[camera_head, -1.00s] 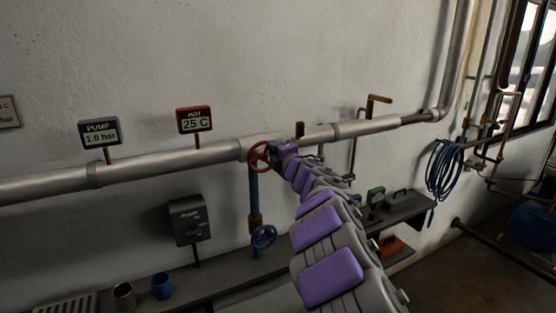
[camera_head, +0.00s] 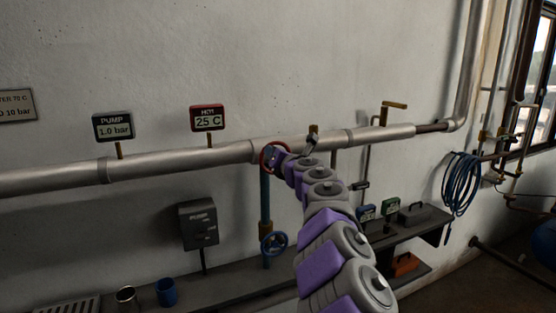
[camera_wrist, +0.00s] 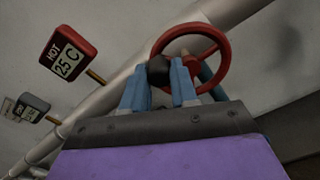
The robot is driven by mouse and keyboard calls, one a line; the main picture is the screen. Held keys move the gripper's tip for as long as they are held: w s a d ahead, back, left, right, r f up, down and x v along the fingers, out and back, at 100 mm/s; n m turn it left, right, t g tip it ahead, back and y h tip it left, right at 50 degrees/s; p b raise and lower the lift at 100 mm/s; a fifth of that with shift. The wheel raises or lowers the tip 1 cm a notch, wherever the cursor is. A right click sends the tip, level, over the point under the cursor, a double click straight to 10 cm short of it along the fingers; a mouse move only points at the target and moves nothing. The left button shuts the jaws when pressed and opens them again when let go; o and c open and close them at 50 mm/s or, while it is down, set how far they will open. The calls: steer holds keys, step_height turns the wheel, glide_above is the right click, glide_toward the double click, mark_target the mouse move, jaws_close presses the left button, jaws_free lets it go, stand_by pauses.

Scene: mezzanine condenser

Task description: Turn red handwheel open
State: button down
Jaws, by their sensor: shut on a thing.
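The red handwheel (camera_wrist: 221,50) sits on the front of the pale horizontal pipe in the wrist view. In the head view it (camera_head: 264,158) is partly hidden behind the end of my arm. A dark rounded piece shows between the fingertips and hides that part of the rim. My gripper also shows at the wheel in the head view (camera_head: 277,154).
The HOT display (camera_head: 207,118) reads 25 C and the PUMP display (camera_head: 113,126) reads 1.0 bar. A blue handwheel (camera_head: 273,244) is below on the vertical blue pipe. Cups (camera_head: 166,292) stand on the lower shelf.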

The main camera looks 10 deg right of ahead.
steer(key=shift+s+a+f+n+b, duration=0.15)
steer(key=shift+n+b, duration=0.1)
steer(key=shift+n, duration=0.2)
steer(key=shift+w+a+f+n+b, duration=0.1)
steer(key=shift+f+n+b, duration=0.15)
steer(key=shift+n, duration=0.25)
steer(key=shift+s+a+f+n+b, duration=0.1)
steer(key=shift+n+b, duration=0.15)
steer(key=shift+n, duration=0.2)
steer(key=c, duration=0.9)
jaws_free()
steer(key=shift+r, duration=0.15)
steer(key=v, duration=1.7)
steer(key=shift+p, duration=0.3)
